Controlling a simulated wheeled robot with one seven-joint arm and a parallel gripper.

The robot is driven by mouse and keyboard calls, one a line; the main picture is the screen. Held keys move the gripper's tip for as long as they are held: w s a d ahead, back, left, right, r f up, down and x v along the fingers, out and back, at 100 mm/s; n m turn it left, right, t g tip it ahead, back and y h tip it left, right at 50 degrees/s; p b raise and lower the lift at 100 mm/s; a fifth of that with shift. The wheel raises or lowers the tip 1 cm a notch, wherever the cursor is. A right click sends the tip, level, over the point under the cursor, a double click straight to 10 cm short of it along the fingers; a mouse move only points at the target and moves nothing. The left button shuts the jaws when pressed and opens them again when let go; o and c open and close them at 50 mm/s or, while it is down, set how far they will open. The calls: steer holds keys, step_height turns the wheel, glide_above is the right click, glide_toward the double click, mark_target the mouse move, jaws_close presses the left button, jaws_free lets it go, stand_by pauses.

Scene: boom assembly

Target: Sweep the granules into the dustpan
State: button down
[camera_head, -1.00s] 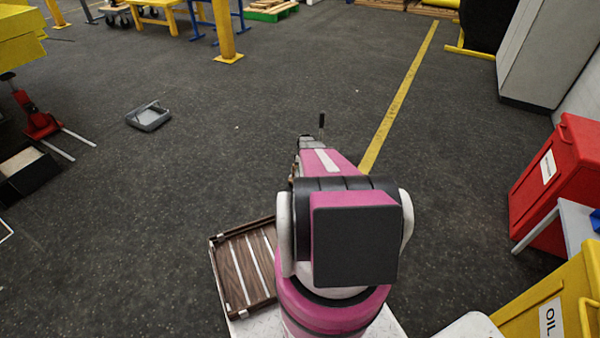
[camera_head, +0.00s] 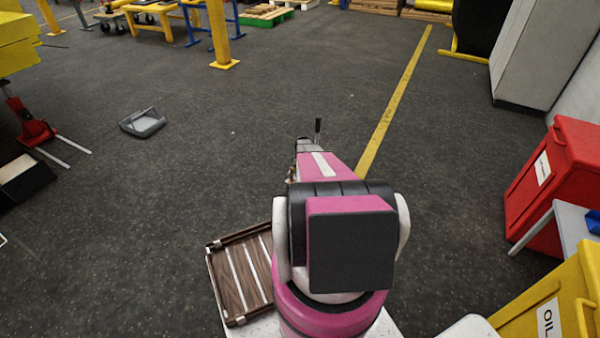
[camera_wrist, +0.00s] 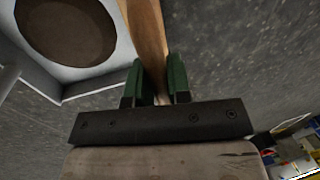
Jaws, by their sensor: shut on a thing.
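A grey dustpan (camera_head: 142,122) lies on the dark floor at the left of the head view, well away from my arm. In the wrist view, my gripper (camera_wrist: 156,80) has its green fingers closed on a wooden handle (camera_wrist: 146,30). The handle runs up out of that picture, so what is at its end is hidden. In the head view my own arm covers the gripper. I cannot make out the granules for sure; only a tiny pale speck (camera_head: 233,132) shows on the floor right of the dustpan.
A brown slatted wooden tray (camera_head: 240,275) sits beside my arm. A red bin (camera_head: 555,185) and a yellow oil bin (camera_head: 550,295) stand at the right. A red jack (camera_head: 32,130) stands at the far left. The middle floor is clear, with a yellow line (camera_head: 395,100).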

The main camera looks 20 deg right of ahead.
steer(key=shift+r, duration=0.15)
step_height(320, 180, up, 10)
steer(key=s+a, duration=0.2)
steer(key=shift+a, duration=0.2)
stand_by(0.4)
